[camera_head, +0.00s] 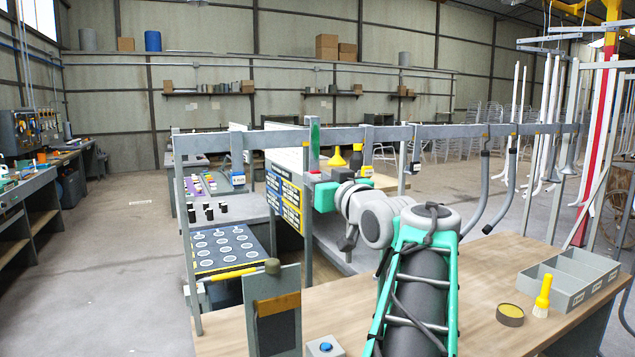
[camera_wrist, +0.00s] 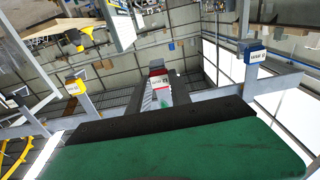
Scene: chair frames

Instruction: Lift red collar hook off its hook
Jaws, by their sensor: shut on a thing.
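The red collar hook (camera_head: 314,177) shows as a small red piece under the overhead rail, below a grey upright strip with a green patch (camera_head: 314,135). In the wrist view its red part (camera_wrist: 157,71) has a white label below it, near a grey strip with a green mark. My gripper (camera_head: 316,181) is at the red piece, at the end of my teal and grey arm. It is shut on the red collar hook. The fingertips are small and partly hidden, and I cannot tell whether the hook still touches its support.
The grey rail (camera_head: 460,131) runs across above the bench, with labelled hangers and curved grey tubes (camera_head: 487,190) on it. A yellow funnel (camera_head: 337,157) is just right of the hook. The wooden bench (camera_head: 480,270) holds a grey bin (camera_head: 575,280) and a yellow brush (camera_head: 543,295).

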